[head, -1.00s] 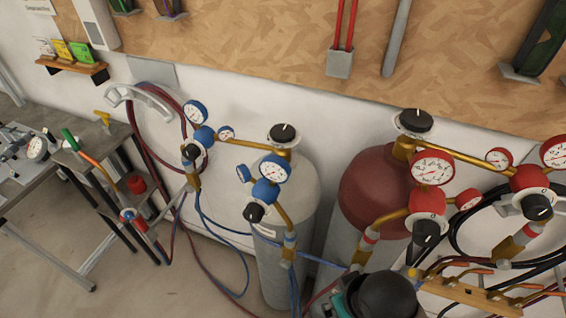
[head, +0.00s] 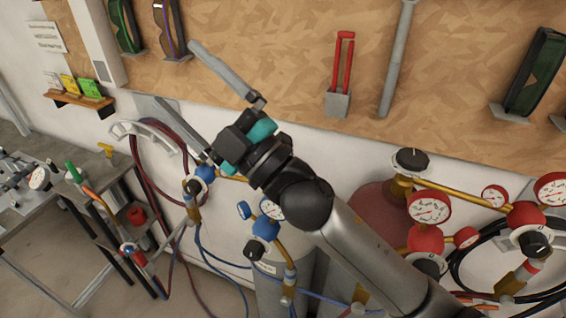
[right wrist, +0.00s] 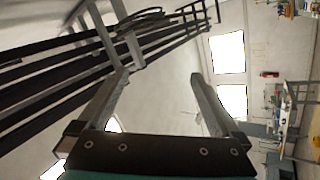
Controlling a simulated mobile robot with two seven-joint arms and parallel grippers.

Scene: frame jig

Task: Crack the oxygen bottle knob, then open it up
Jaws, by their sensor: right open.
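The grey oxygen bottle (head: 268,299), with blue-rimmed gauges (head: 270,208), stands on the floor against the wall. Its black top knob is hidden behind my right arm in the head view. The black knob of its blue regulator (head: 254,250) shows lower down. My right gripper (head: 178,72) is open and empty, raised above and to the left of the bottle in the picture, its fingers pointing to the upper left. In the right wrist view the two fingers (right wrist: 160,76) stand wide apart with nothing between them. My left gripper is not in view.
A dark red bottle (head: 372,208) with a black top knob (head: 411,160) and red gauges (head: 429,207) stands at the right. Hoses hang on a wall hook (head: 143,132). A grey table (head: 50,200) stands at the left. Tools hang on the wooden board (head: 290,60).

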